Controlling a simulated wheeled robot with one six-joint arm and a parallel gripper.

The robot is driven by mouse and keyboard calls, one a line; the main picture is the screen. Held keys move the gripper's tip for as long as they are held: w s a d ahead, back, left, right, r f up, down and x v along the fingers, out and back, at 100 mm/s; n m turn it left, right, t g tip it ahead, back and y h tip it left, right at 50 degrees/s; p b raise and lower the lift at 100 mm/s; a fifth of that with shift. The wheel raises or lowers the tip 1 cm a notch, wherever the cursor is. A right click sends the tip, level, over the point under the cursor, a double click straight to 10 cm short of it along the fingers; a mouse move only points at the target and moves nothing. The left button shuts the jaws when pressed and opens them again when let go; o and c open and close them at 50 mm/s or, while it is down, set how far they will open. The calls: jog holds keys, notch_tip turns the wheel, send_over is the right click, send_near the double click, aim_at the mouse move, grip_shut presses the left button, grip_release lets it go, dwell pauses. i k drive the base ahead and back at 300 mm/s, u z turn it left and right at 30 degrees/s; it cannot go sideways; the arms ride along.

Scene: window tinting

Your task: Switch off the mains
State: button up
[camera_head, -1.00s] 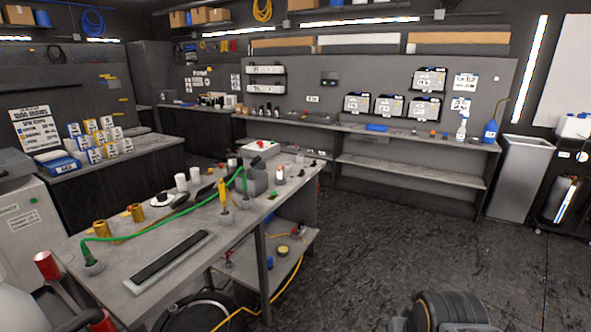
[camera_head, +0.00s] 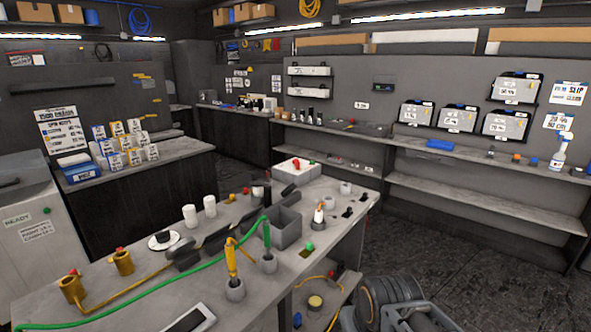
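No switch clearly marked as the mains can be made out. A white box with a red knob or button on top (camera_head: 297,171) stands at the far end of the near workbench. A small dark box (camera_head: 383,84) is fixed to the back wall; its details are too small to read. A grey cabinet marked READY (camera_head: 25,222), with a green button, stands at the left. A dark, rounded part with a grey bracket, probably of my arm, shows at the bottom right. My gripper's fingers are not visible, so I see no contact with anything.
The near workbench (camera_head: 150,315) carries a green cable (camera_head: 180,265), brass fittings (camera_head: 122,262), white cylinders (camera_head: 190,215) and an open grey box (camera_head: 284,228). A long shelf (camera_head: 480,205) runs along the back wall. Dark floor (camera_head: 440,255) shows clear between bench and shelf.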

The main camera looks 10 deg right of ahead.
aim_at(297, 163)
jog(key=z, duration=1.3)
jog(key=i, duration=3.3)
jog(key=u, duration=3.25)
jog(key=i, duration=0.3)
jog(key=z, duration=0.1)
